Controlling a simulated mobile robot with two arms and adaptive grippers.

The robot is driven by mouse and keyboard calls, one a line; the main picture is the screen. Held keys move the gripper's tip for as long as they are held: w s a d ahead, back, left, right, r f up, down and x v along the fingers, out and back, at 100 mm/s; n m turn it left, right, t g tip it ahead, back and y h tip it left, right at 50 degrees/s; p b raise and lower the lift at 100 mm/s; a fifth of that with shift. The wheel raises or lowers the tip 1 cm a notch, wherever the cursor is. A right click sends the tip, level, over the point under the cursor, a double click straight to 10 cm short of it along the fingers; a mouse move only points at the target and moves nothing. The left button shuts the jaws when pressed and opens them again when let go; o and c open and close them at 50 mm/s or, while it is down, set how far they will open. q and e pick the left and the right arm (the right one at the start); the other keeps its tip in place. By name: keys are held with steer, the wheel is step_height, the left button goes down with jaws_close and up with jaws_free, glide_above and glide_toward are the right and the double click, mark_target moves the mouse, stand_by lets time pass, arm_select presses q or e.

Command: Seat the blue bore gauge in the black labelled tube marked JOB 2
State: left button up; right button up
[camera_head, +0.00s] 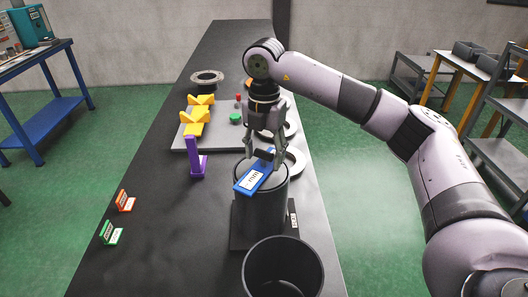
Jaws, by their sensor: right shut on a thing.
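The blue bore gauge (256,177) is a flat blue piece with a white label. My right gripper (265,156) points down and is shut on it, near its dark upper part. The gauge is tilted and overlaps the mouth of a black tube (262,212). I cannot tell whether it touches the rim. A second black tube (283,270), wide and open at the top, stands nearer, cut by the bottom edge. A small white tag (294,219) shows at the right of the first tube; its text is too small to read. My left gripper is not in view.
Orange (125,201) and green (111,233) signs stand at left. The black bench (160,240) is clear between the signs and tubes.

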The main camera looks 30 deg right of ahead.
steer(key=o, duration=1.7)
steer(key=shift+c, duration=0.2)
steer(key=shift+f, duration=0.1)
step_height(320, 180, up, 12)
